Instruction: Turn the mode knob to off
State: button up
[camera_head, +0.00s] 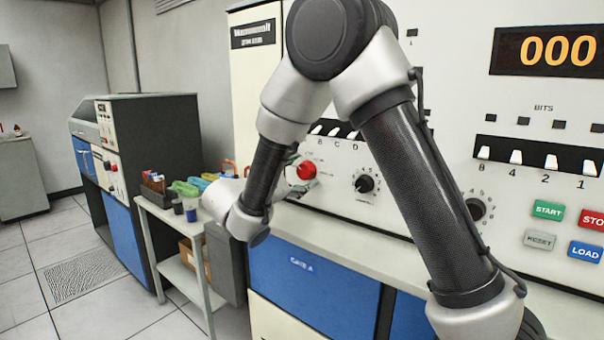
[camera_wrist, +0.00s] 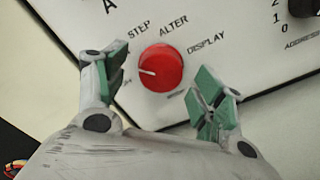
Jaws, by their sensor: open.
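The mode knob is a round red knob (camera_wrist: 160,67) on the white panel (camera_wrist: 250,60), with STEP, ALTER and DISPLAY printed around its upper side. Its white mark points left in the wrist view, toward a small label partly covered by my finger. Another small label at its lower right is too small to read. The red knob also shows in the head view (camera_head: 306,170), left of a black knob. My gripper (camera_wrist: 163,72) is open, with its green-padded fingers left and right of the red knob. Gaps show on both sides, and nothing is held.
A black rotary knob (camera_head: 365,183) with a number scale sits right of the red knob. White toggle switches (camera_head: 335,131) are above. A counter ledge (camera_head: 330,235) juts out below the panel. A small table (camera_head: 170,215) with cups and trays stands at left.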

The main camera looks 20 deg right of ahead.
jog(key=shift+w+d, duration=0.35)
jog(key=shift+d, duration=0.2)
jog(key=c, duration=1.1)
jog(key=shift+o, duration=0.2)
jog(key=shift+n, duration=0.3)
jog(key=n, duration=0.3)
jog(key=shift+n, duration=2.6)
